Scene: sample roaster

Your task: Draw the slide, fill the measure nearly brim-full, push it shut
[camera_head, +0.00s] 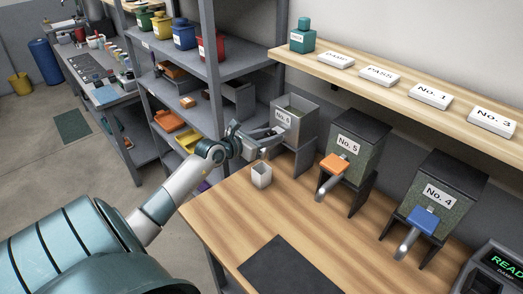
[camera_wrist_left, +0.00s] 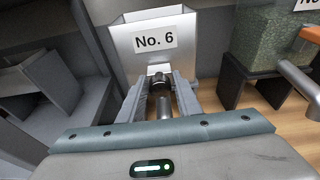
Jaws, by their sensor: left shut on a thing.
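The hopper labelled No. 6 (camera_head: 305,122) is a grey open-topped bin on the bench; it also shows in the left wrist view (camera_wrist_left: 188,60). My left gripper (camera_head: 272,137) is at its front, below the label. In the left wrist view the fingers (camera_wrist_left: 163,92) are closed around a small dark part, apparently the slide's handle, with a metal spout (camera_wrist_left: 165,108) between them. The slide itself is mostly hidden. The measure, a small pale cup (camera_head: 261,176), stands upright on the bench in front of the hopper; its contents cannot be made out. My right gripper is out of view.
Hoppers No. 5 (camera_head: 358,145), with an orange slide, and No. 4 (camera_head: 443,190), with a blue slide, stand to the right. A dark mat (camera_head: 290,268) lies on the bench. A wooden shelf (camera_head: 390,88) with label blocks runs above. Bench around the measure is clear.

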